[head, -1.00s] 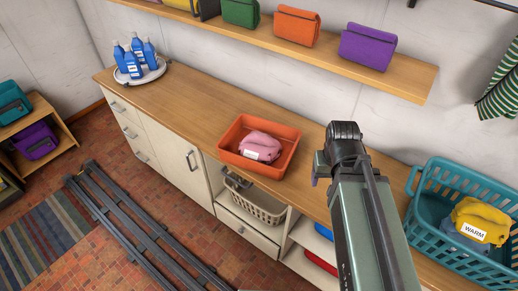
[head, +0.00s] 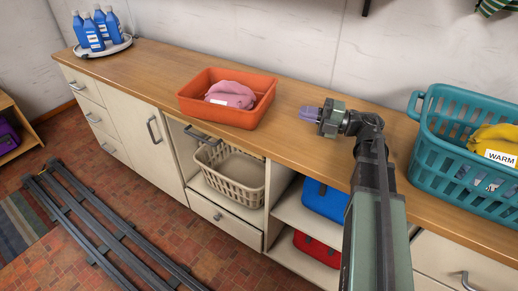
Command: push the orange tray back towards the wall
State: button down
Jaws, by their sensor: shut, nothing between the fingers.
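The orange tray (head: 186,98) sits on the wooden counter near its front edge, left of centre in the head view. A folded pink cloth (head: 232,91) with a white label lies in it. A strip of bare counter lies between the tray and the wall (head: 235,30). My gripper (head: 302,113) is to the right of the tray, apart from it, with its fingers pointing left. It is shut and empty.
A teal basket (head: 440,155) with yellow cloth labelled WARM stands on the counter at the right. Blue bottles (head: 93,32) stand on a round tray (head: 118,47) at the far left. A beige basket (head: 230,175) sits in an opening below the orange tray.

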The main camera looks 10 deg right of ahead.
jog(key=s+f+n+g, duration=0.2)
jog(key=s+f+g, duration=0.1)
jog(key=shift+d+f, duration=0.1)
jog(key=shift+f, duration=0.05)
jog(key=x, duration=1)
jog(key=shift+s, duration=0.15)
jog(key=w, duration=0.1)
jog(key=w+a, duration=0.1)
jog(key=shift+w+a, duration=0.65)
jog(key=shift+w, duration=0.15)
